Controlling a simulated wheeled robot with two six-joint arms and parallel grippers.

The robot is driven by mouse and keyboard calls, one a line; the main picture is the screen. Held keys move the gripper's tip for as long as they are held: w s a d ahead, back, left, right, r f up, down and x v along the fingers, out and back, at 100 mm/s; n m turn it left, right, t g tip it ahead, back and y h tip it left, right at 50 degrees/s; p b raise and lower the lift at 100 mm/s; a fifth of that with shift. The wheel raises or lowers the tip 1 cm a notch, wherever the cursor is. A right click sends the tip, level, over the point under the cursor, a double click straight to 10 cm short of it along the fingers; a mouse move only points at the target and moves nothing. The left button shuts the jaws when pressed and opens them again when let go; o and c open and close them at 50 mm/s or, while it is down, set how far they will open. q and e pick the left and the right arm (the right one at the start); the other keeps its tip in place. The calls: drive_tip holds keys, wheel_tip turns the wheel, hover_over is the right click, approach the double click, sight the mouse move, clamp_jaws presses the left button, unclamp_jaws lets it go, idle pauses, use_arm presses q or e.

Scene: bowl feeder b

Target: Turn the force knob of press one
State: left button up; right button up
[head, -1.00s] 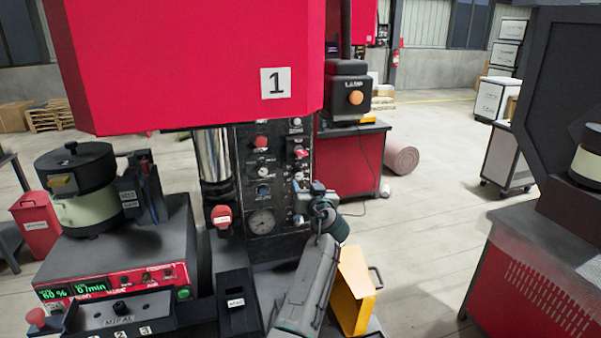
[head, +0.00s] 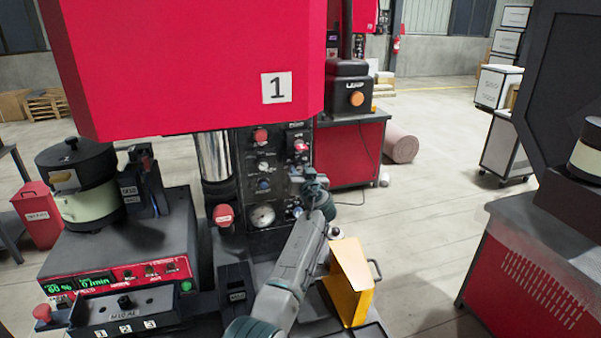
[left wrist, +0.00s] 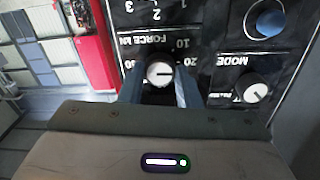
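Press one is the red machine (head: 190,60) marked 1, with a black control panel (head: 242,190) under its head. In the left wrist view the panel is upside down. The force knob (left wrist: 160,72), black with a pale cap and white pointer, sits by the label FORCE kN and scale numbers. My left gripper (left wrist: 160,84) has one finger on each side of this knob. I cannot tell whether the fingers touch it. In the head view the left gripper (head: 300,187) is at the panel's right side and hides part of it. My right gripper is not in view.
The MODE knob (left wrist: 257,92) and a blue button (left wrist: 266,20) are close by. A red mushroom button (head: 223,214) and a gauge (head: 262,215) are lower on the panel. A bowl feeder (head: 80,185) is at left.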

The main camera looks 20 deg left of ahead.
use_arm(q)
drive_tip(key=shift+c, duration=1.3)
drive_tip(key=shift+f, duration=0.1)
drive_tip(key=shift+f+m+b, duration=0.1)
drive_tip(key=shift+m+b, duration=0.7)
drive_tip(key=shift+b, duration=0.2)
drive_tip(key=shift+m+b, duration=0.9)
drive_tip(key=shift+m, duration=0.3)
drive_tip(key=m+b, duration=0.1)
drive_tip(key=m, duration=0.1)
drive_tip(key=shift+m, duration=1.4)
